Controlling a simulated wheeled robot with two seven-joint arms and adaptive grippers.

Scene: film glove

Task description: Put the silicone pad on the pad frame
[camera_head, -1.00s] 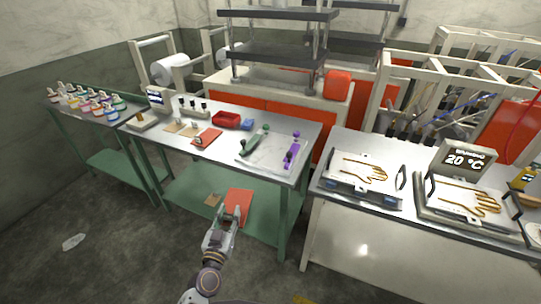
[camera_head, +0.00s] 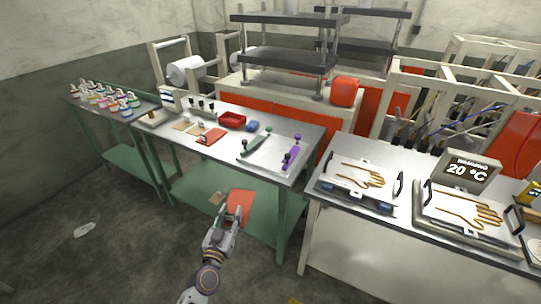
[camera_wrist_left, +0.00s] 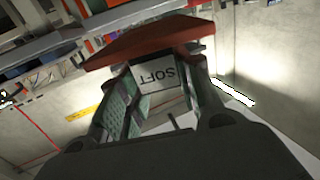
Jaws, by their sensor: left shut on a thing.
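My left gripper (camera_head: 230,224) is shut on a flat orange-red silicone pad (camera_head: 241,206), held in front of the green middle bench and below its top. Another orange-red sheet (camera_head: 211,135) lies on the middle bench. I cannot tell which thing is the pad frame. My right gripper is not in view.
The middle bench (camera_head: 222,150) carries a red bin (camera_head: 232,121), a green tool (camera_head: 256,143) and a purple tool (camera_head: 291,156). The right bench (camera_head: 415,221) holds two plates with golden hand outlines and a 20 °C display (camera_head: 467,170).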

